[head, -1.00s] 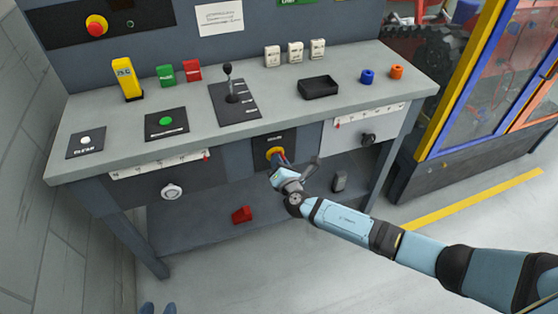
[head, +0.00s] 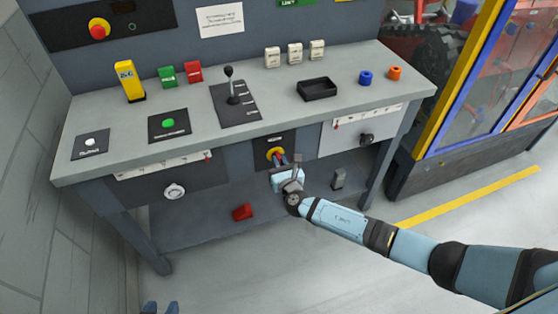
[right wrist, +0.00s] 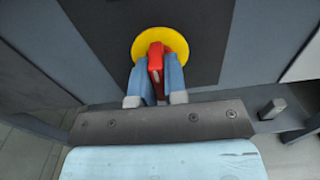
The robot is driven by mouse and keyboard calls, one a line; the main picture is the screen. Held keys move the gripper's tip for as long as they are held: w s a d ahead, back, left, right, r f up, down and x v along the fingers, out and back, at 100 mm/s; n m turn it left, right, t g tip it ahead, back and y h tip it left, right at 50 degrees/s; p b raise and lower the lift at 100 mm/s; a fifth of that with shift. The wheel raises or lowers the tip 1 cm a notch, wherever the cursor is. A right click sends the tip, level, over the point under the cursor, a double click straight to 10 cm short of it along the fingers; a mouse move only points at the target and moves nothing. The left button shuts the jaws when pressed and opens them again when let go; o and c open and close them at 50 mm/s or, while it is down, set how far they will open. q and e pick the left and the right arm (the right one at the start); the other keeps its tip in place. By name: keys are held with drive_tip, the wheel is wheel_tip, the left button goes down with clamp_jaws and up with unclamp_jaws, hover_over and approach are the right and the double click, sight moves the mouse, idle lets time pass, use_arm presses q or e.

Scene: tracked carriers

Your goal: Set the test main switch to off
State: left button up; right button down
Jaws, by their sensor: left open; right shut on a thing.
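The main switch has a yellow disc (head: 275,153) on a dark plate in the bench's front, below the worktop. In the right wrist view its red handle (right wrist: 155,62) stands nearly upright over the yellow disc (right wrist: 175,38). My right gripper (head: 282,163) is shut on the handle, with one blue finger on each side of it in the right wrist view (right wrist: 156,75). The fingers hide part of the handle and disc. Only the blue fingertips of my left gripper (head: 160,307) show at the bottom left of the head view, apart and empty, away from the bench.
The worktop (head: 200,130) holds a lever (head: 230,85), a green button (head: 168,123), a black tray (head: 317,88) and several coloured blocks. A round knob (head: 174,191) and a dark knob (head: 366,139) flank the switch. A red block (head: 242,212) lies on the lower shelf.

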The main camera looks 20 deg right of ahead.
idle(0.5)
drive_tip(key=c, duration=1.2)
unclamp_jaws()
drive_tip(key=shift+o, duration=0.2)
drive_tip(key=s+p, duration=0.1)
drive_tip(key=s, duration=1.2)
drive_tip(key=shift+s+d, duration=0.25)
drive_tip(key=shift+s, duration=0.15)
